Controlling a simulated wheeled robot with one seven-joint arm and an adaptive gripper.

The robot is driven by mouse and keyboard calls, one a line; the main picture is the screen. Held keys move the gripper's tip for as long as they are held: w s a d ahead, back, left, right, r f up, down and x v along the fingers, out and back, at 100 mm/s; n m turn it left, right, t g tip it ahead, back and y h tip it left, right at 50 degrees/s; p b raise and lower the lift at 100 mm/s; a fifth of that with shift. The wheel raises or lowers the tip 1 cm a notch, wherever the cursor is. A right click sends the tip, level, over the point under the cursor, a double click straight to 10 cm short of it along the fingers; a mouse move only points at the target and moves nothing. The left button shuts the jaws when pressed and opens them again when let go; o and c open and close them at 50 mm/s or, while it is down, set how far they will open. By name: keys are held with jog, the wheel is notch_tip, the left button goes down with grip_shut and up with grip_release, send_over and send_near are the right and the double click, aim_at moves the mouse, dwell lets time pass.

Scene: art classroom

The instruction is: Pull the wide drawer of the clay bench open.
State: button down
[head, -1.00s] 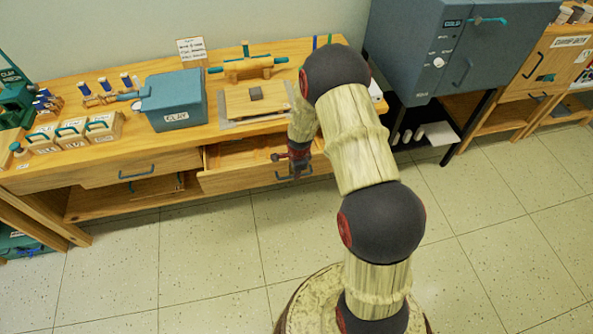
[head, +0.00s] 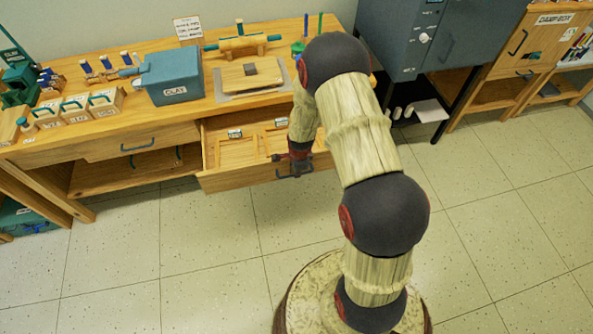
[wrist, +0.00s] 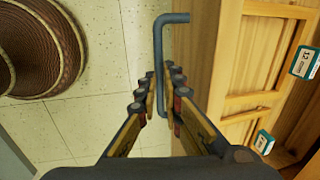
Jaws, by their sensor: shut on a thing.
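The clay bench (head: 60,150) is a long wooden table along the wall. Its wide drawer (head: 222,183) is pulled out, and its inside with wooden dividers shows; the right part is hidden by my arm. My gripper (head: 292,168) is at the drawer's front. In the wrist view my gripper (wrist: 160,95) has its fingers closed around the dark bar handle (wrist: 158,50) of the drawer. The drawer's front panel (wrist: 198,60) runs just right of the handle.
Two small labelled items (wrist: 304,62) lie in the drawer. A blue clay bin (head: 172,78) and a board with a grey block (head: 250,76) stand on the bench top. A narrower drawer (head: 125,143) to the left is shut. Tiled floor (head: 180,260) in front is clear.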

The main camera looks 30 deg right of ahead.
jog(key=c, duration=1.9)
grip_release()
jog(key=r, duration=0.4)
jog(key=s+r, duration=0.1)
jog(key=r, duration=0.3)
jog(key=s+r, duration=0.1)
jog(key=r, duration=0.2)
jog(key=shift+a+r, duration=0.3)
jog(key=shift+r, duration=0.1)
